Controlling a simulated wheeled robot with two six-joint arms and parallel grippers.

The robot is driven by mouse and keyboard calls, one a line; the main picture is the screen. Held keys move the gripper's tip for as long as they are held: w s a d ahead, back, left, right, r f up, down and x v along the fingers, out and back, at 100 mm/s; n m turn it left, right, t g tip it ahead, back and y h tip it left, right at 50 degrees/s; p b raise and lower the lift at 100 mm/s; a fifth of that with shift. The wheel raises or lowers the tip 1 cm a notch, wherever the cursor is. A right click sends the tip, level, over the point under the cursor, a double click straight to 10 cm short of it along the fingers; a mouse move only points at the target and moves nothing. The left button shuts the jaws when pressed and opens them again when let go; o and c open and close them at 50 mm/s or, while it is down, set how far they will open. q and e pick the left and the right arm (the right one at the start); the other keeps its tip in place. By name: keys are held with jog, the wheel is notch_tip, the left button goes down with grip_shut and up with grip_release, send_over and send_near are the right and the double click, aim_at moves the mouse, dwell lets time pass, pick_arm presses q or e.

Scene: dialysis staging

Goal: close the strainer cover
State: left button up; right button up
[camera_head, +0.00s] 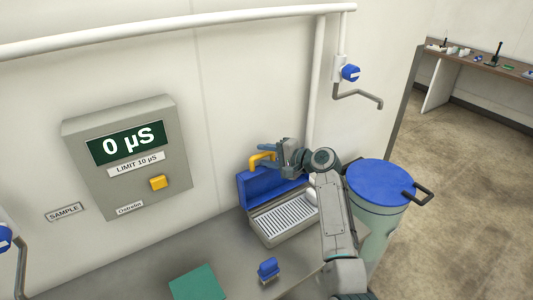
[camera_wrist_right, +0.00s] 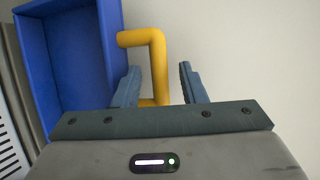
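The strainer (camera_head: 285,221) is a grey box with a slatted grate, standing on the counter in the head view. Its blue cover (camera_head: 255,186) is open, standing up along the back edge; it also shows at the left of the right wrist view (camera_wrist_right: 72,60). A yellow handle (camera_head: 260,158) sticks out from the cover's upper edge. My right gripper (camera_head: 273,157) is at the handle, and its open fingers (camera_wrist_right: 160,85) stand on either side of the handle (camera_wrist_right: 158,62) with gaps showing. My left gripper is not in view.
A blue-lidded bin (camera_head: 380,178) with a dark handle stands right of my right arm. A small blue object (camera_head: 268,268) and a green mat (camera_head: 197,284) lie on the counter in front. A wall panel (camera_head: 130,155) reads 0 µS. A tap (camera_head: 358,92) hangs above right.

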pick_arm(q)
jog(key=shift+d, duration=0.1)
pick_arm(e)
jog(key=shift+c, duration=1.1)
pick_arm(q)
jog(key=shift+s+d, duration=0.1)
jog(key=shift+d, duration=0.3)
pick_arm(e)
grip_shut()
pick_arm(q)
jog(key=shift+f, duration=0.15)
pick_arm(e)
jog(key=shift+f, duration=0.15)
jog(key=shift+s+d+f+b, duration=0.1)
jog(key=shift+s+d+b, duration=0.15)
jog(key=shift+b, duration=0.35)
pick_arm(q)
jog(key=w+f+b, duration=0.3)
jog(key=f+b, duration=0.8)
jog(key=b, duration=0.1)
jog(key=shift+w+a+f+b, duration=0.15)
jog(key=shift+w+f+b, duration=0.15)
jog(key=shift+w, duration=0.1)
pick_arm(e)
jog(key=s+d+f+n+t+y, duration=0.1)
jog(key=s+d+y, duration=0.3)
jog(key=s, duration=0.4)
jog(key=shift+d+f+n+t+y, duration=0.3)
jog(key=shift+d+n+t, duration=0.3)
jog(key=shift+d+t, duration=0.2)
